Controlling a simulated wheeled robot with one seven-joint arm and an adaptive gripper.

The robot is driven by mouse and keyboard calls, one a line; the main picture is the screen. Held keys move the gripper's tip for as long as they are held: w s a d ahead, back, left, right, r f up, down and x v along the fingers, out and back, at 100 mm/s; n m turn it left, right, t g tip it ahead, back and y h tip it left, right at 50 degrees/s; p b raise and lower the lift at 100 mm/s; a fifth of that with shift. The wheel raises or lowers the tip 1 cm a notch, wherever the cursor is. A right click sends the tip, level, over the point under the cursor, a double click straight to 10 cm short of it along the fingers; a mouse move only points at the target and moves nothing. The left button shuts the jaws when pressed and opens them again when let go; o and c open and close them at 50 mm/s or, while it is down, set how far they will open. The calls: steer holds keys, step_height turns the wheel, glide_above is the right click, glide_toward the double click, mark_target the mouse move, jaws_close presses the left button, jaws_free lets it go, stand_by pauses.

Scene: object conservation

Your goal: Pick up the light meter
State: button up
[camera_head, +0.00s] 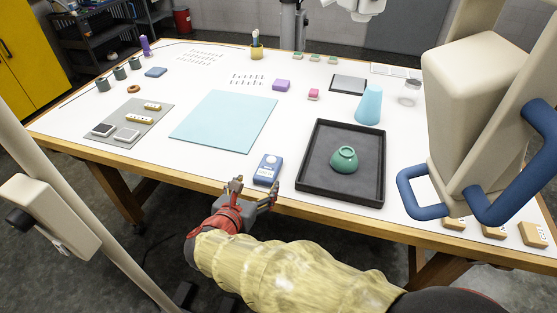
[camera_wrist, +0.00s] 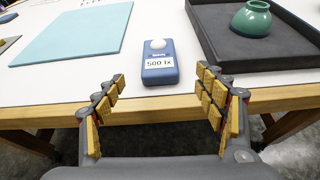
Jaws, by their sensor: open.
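The light meter (camera_head: 267,169) is a small blue device with a white round dome and a label. It lies on the white table near the front edge, between the light blue mat and the black tray. My gripper (camera_head: 255,190) is open and empty at the table's front edge, just short of the meter. In the wrist view the yellow-padded fingers of my gripper (camera_wrist: 160,82) stand apart on either side of the meter's line, not touching it.
The light blue mat (camera_head: 207,137) lies left of the meter. The black tray (camera_head: 312,180) with a green bowl (camera_head: 344,160) stands to the right. The wooden table edge (camera_wrist: 140,113) runs below the fingers. Bare white table surrounds the meter.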

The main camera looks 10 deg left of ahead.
mark_target(265, 175)
steer(key=shift+n, duration=0.3)
steer(key=shift+b+x, duration=1.75)
steer(key=shift+x, duration=2.05)
steer(key=shift+a+f, duration=0.1)
steer(key=shift+f, duration=0.05)
steer(key=shift+s, duration=0.1)
steer(key=shift+c, duration=0.7)
steer(key=c, duration=1.1)
steer(key=shift+c, duration=0.6)
